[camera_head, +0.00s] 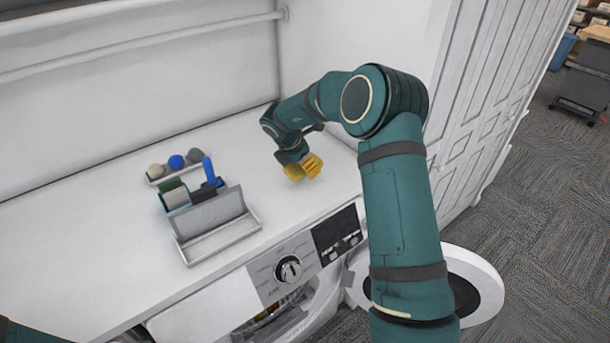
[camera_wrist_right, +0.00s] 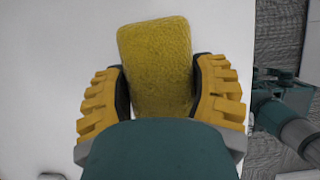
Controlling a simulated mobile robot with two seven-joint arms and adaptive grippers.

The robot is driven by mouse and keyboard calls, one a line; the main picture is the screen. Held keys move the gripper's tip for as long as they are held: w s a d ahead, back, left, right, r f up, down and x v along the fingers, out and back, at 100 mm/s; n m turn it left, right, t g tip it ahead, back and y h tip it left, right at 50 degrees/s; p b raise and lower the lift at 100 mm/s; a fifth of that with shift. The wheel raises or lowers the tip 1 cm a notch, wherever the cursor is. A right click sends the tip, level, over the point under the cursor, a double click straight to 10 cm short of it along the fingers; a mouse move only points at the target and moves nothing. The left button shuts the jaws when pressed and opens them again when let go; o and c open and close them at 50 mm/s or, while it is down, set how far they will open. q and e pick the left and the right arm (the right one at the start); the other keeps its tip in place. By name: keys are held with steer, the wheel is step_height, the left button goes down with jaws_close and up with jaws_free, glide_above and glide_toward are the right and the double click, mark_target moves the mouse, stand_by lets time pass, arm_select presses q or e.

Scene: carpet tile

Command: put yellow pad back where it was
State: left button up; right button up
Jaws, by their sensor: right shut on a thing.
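The yellow pad (camera_wrist_right: 155,45) is a textured block with rounded corners. In the right wrist view it sits between the yellow ribbed fingers of my right gripper (camera_wrist_right: 162,90), which is shut on it. In the head view my right gripper (camera_head: 304,168) is low over the white top, right of the organiser. The pad is hard to tell from the yellow fingers there. I cannot tell whether the pad touches the surface. My left gripper is not in view; only a bit of my left arm shows at the bottom left corner.
A white organiser (camera_head: 228,238) holds a grey panel (camera_head: 208,212), green and grey pads (camera_head: 175,196) and a blue-handled item (camera_head: 209,170). Behind it, a small tray holds round items (camera_head: 176,162). The washer's round door (camera_head: 478,288) stands open below. White top around the gripper is clear.

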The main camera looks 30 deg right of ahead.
mark_target(305, 180)
steer(key=shift+f, duration=2)
steer(key=shift+f, duration=0.15)
steer(key=o, duration=1.2)
steer(key=v, duration=1.2)
steer(key=shift+r, duration=0.2)
steer(key=shift+d, duration=0.1)
